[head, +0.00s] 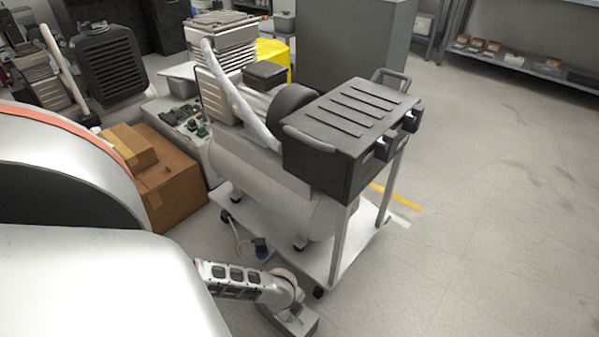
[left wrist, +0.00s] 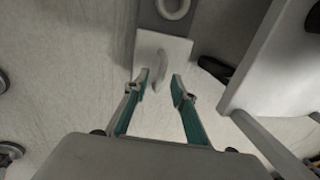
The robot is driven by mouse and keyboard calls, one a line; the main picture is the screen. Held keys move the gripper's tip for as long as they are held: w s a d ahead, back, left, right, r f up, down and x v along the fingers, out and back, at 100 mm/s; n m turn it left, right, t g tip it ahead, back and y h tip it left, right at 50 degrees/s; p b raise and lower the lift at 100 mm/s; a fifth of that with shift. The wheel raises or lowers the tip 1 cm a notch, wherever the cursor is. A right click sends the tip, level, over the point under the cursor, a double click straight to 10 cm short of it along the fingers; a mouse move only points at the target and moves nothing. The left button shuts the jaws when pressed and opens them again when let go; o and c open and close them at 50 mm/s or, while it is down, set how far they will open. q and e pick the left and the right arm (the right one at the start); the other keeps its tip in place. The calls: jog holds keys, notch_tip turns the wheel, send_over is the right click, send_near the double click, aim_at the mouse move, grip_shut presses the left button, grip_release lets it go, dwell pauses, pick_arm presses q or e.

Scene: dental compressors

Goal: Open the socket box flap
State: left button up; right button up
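In the left wrist view a pale square plate (left wrist: 172,46), which looks like the socket box flap, has a curved pale handle (left wrist: 163,68) on its face. My left gripper (left wrist: 161,80) is open, its teal-lined fingers apart below the plate in the picture. The handle lies between and just beyond the fingertips. I cannot tell whether they touch it. The plate looks shut against the grey box behind it. In the head view my left wrist is low beside the cart, its fingers hidden; I cannot make out the flap there. My right gripper is not in view.
A white cart (head: 325,263) with a compressor tank (head: 265,185) and a dark case (head: 345,125) stands beside my left wrist. The cart edge (left wrist: 262,55) is close at right in the wrist view. Cardboard boxes (head: 170,190) lie left. The floor at right is clear.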

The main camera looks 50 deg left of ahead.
pick_arm(q)
jog(key=shift+s+f, duration=0.1)
jog(key=shift+f, duration=0.45)
jog(key=shift+w, duration=0.3)
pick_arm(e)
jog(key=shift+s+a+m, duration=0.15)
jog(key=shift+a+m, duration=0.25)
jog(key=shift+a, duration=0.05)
pick_arm(q)
jog(key=shift+r, duration=0.1)
